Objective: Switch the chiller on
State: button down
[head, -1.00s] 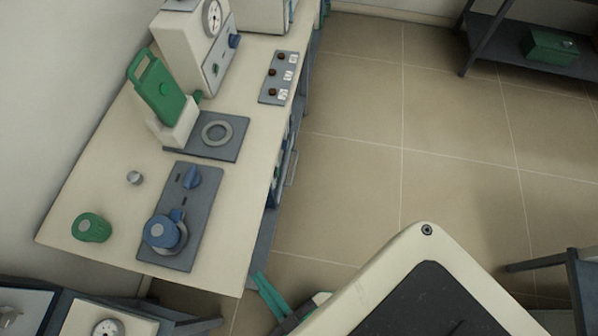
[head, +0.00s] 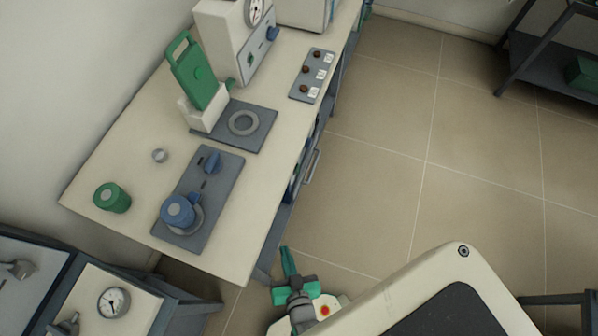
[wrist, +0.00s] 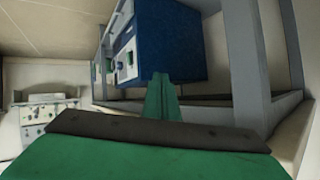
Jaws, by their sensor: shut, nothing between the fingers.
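A blue box (wrist: 170,42) with a pale front panel (wrist: 122,55), which looks like the chiller, sits inside a grey frame in the wrist view. Small dark and green controls show on its panel, too small to tell their setting. My gripper (wrist: 163,90) has its green fingers together and empty, in front of the box's lower edge in that picture; I cannot tell whether they touch it. In the head view my gripper (head: 287,262) is low beside the bench's front edge, over the floor. The space under the bench is mostly hidden there.
A gauge table (head: 140,300) stands lower left. Open tiled floor (head: 390,150) lies right.

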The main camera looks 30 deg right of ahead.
aim_at(297, 170)
jog(key=w+d+f+m+g, duration=0.1)
jog(key=w+d+f+m, duration=0.2)
jog(key=w+d+f, duration=0.4)
jog(key=w+d+f+m+g, duration=0.25)
jog(key=w+d+f, duration=0.3)
jog(key=f, duration=0.35)
jog(key=w+d+r+m+t+y, duration=0.1)
jog(key=w+d+m, duration=0.1)
jog(key=d, duration=0.6)
jog(key=w+d+r+m+t+y, duration=0.1)
jog(key=w+d, duration=0.3)
jog(key=d, duration=0.4)
jog(key=shift+d+m+y, duration=0.35)
jog(key=shift+m+y, duration=0.2)
jog(key=shift+y, duration=0.15)
jog(key=shift+a, duration=0.1)
jog(key=w+a+f, duration=0.1)
jog(key=w+a, duration=0.4)
jog(key=w, duration=0.1)
jog(key=shift+w+a, duration=0.25)
jog(key=shift+w, duration=0.05)
jog(key=shift+w+a+f, duration=0.1)
jog(key=shift+w+a, duration=0.2)
